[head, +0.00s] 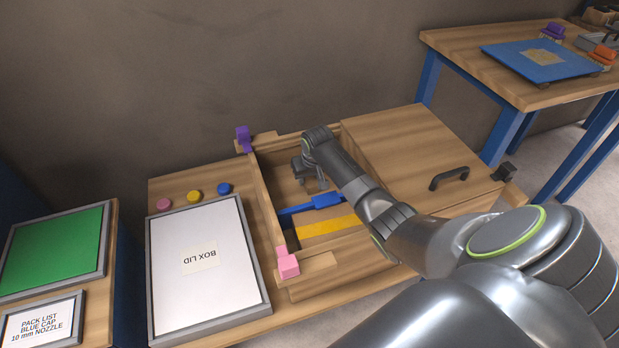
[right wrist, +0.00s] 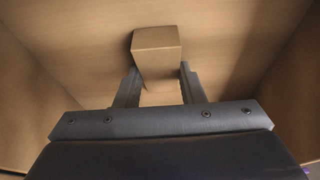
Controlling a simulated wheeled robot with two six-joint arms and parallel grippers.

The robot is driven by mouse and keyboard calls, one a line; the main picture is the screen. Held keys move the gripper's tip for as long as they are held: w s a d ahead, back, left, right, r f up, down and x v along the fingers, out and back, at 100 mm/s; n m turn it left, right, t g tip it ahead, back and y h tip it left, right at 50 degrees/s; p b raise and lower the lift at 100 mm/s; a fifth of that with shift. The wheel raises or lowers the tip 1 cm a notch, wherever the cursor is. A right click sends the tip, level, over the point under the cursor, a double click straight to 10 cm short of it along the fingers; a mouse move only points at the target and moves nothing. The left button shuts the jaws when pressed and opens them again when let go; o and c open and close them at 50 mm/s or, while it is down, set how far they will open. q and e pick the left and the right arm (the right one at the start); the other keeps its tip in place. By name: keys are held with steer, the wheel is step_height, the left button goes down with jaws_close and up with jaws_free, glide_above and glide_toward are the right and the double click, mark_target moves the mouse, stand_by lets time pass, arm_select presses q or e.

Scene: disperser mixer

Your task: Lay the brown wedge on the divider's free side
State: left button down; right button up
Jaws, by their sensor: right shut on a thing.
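My right gripper (head: 311,180) reaches down into the open wooden box (head: 264,195), in the part behind the blue divider (head: 312,204). In the right wrist view the fingers of my right gripper (right wrist: 158,82) are shut on the brown wedge (right wrist: 157,48). The wedge is over the box floor; I cannot tell whether it touches it. In the head view the wedge is not clear, as my gripper and arm cover that spot. A yellow piece (head: 327,226) lies on the divider's near side. My left gripper is not in view.
A wooden cover with a black handle (head: 449,177) is right of the opening. A purple clamp (head: 243,138) and a pink clamp (head: 287,263) stand at the box's left corners. A white box lid (head: 205,290) and three coloured caps (head: 194,196) lie to the left.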

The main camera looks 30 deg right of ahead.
mark_target(314, 185)
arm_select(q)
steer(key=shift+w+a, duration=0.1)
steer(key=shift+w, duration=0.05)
arm_select(e)
steer(key=o, duration=1)
steer(key=shift+f, duration=0.1)
steer(key=shift+r, duration=0.5)
arm_select(q)
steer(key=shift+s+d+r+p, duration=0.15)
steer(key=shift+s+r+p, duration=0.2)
steer(key=shift+p, duration=0.4)
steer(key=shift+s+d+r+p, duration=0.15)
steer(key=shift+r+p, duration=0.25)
steer(key=shift+p, duration=0.35)
arm_select(e)
steer(key=shift+v, duration=5.7)
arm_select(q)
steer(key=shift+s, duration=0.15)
arm_select(e)
steer(key=shift+s, duration=0.15)
